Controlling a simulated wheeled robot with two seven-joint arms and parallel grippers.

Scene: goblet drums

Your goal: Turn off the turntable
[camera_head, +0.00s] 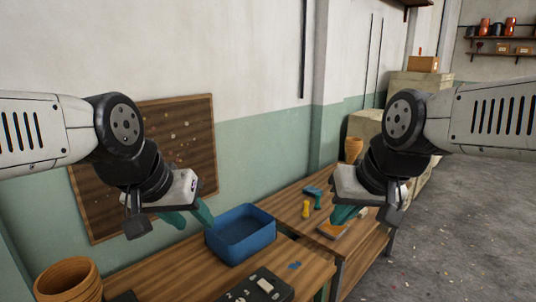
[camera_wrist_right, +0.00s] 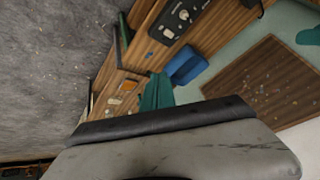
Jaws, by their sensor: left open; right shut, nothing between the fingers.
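The turntable, a black box with light controls on top (camera_head: 258,288), lies on the near wooden table and is cut off by the bottom edge of the head view. It also shows at the top of the right wrist view (camera_wrist_right: 181,20), with a dial and small switches; I cannot tell whether it is on. My left gripper (camera_head: 188,217) is open and empty, above and left of it. My right gripper (camera_head: 345,214) is shut and empty, above and to the right; its teal fingers show in the right wrist view (camera_wrist_right: 157,92). Both grippers are apart from the turntable.
A blue bin (camera_head: 240,235) stands behind the turntable. An orange-brown pot (camera_head: 68,279) is at the near left. A second table (camera_head: 285,208) holds a yellow item (camera_head: 306,209) and other small things. A pegboard (camera_head: 185,135) hangs on the wall. The floor (camera_head: 455,215) at right is open.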

